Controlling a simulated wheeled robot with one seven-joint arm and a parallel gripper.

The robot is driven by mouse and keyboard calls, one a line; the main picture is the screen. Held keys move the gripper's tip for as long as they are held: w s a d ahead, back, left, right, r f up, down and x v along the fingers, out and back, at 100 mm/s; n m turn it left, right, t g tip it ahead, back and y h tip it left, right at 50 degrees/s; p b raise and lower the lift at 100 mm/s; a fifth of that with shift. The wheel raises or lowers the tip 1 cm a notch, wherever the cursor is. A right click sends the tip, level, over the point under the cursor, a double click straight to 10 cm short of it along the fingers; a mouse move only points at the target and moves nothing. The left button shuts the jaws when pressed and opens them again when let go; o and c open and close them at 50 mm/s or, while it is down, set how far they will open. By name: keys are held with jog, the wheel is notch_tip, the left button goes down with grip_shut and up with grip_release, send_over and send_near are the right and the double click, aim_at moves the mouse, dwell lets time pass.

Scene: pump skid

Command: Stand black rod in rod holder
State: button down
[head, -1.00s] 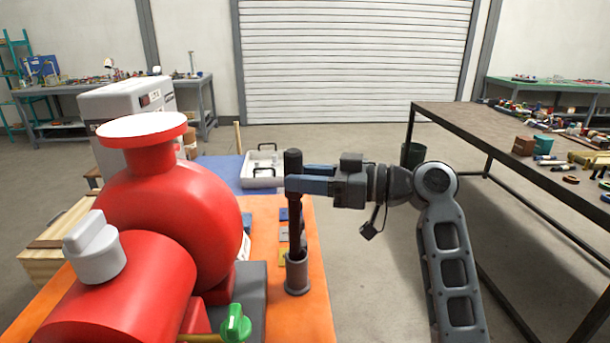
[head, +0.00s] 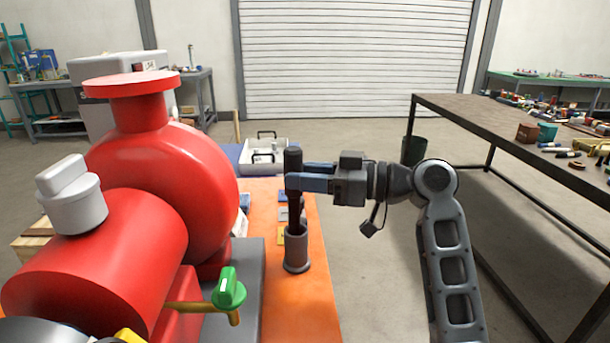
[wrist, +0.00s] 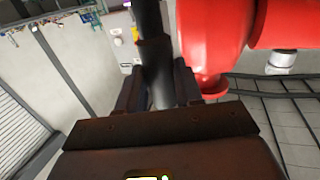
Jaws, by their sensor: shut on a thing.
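My gripper (head: 297,182) comes in from the right and is shut on the black rod (head: 293,162). The rod is close to upright, and its top stands above the blue fingers. Its lower end goes down to the grey rod holder (head: 297,248), a cup on the orange skid top. The rod's lower end is hidden by the holder's rim and appears to be inside it; how deep I cannot tell. In the wrist view the rod (wrist: 152,50) runs between the two dark fingers (wrist: 155,92).
A large red pump (head: 150,170) with a green-handled valve (head: 229,288) stands close left of the holder. A white tray (head: 264,158) lies behind it. A long dark table (head: 500,125) with many small parts is at right. Floor between is clear.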

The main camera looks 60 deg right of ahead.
jog(key=c, duration=0.7)
grip_release()
jog(key=shift+o, duration=0.2)
jog(key=b+v, duration=0.1)
jog(key=v, duration=0.7)
jog(key=shift+w+r, duration=0.1)
